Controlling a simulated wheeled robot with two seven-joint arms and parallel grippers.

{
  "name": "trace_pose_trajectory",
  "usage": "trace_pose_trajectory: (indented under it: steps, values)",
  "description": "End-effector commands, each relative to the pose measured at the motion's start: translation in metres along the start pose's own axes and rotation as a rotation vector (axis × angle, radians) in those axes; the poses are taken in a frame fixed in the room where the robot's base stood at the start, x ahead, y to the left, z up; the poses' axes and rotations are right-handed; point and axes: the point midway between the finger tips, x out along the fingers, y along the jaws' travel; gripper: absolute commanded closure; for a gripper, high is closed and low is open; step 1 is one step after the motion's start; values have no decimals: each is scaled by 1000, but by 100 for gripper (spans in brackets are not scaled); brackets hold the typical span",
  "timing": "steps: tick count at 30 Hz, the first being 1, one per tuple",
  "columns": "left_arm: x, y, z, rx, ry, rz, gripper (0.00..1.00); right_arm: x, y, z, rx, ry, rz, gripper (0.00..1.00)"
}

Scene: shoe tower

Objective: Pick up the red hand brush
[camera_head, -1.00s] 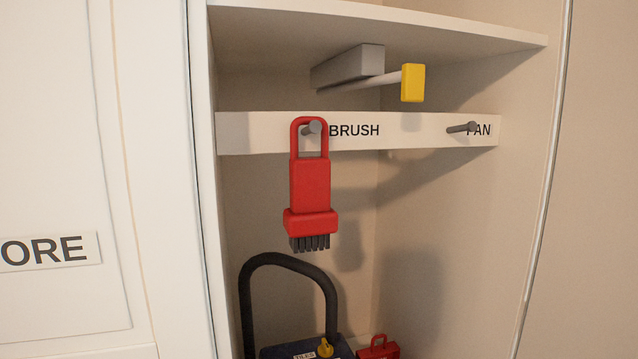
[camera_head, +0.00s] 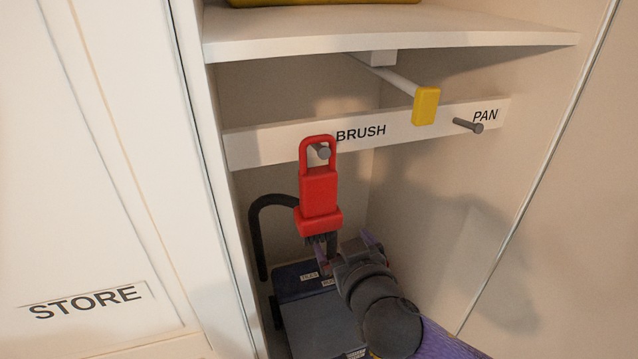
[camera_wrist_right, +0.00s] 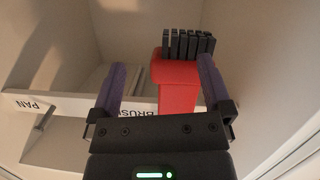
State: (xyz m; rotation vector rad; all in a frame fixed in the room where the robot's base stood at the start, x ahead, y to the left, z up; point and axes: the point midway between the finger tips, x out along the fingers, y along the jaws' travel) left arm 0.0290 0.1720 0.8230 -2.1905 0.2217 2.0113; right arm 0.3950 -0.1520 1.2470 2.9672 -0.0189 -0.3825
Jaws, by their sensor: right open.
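The red hand brush (camera_head: 319,190) hangs by its loop handle from a grey peg (camera_head: 320,152) at the BRUSH label, with its dark bristles pointing down. My right gripper (camera_head: 347,243) is open and empty, just below and to the right of the brush head; one purple finger overlaps the bristles in the picture. In the right wrist view, upside down, the brush (camera_wrist_right: 178,88) shows between the open fingers of my right gripper (camera_wrist_right: 160,78), closer to the right-hand finger. I cannot tell the depth gap between fingers and brush. My left gripper is not in view.
A white shelf (camera_head: 390,32) is above, with a yellow-ended rod (camera_head: 425,105) sticking out below it. The PAN peg (camera_head: 467,125) is empty. A dark box (camera_head: 320,313) and a black curved handle (camera_head: 258,235) are below. The cabinet's left wall edge (camera_head: 205,160) is close to the brush.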

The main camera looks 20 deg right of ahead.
Motion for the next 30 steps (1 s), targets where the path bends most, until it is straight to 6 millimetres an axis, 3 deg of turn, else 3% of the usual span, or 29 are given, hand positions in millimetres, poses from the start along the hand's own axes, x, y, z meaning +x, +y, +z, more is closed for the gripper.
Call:
trace_pose_trajectory:
  steps: [1,3,6,9,12,24,30]
  values:
    - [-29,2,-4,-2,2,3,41,-22,2,-58,28,77,-9,0]
    - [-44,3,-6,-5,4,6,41,-47,2,-103,76,162,-22,0]
    - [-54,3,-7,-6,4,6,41,-70,3,-138,126,236,-39,0]
    - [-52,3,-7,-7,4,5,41,-70,2,-148,144,262,-44,0]
    - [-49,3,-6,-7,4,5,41,-50,2,-152,146,263,-44,0]
    - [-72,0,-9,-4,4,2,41,15,-1,-168,146,259,-45,0]
    - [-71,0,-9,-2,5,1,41,20,-2,-166,146,259,-47,0]
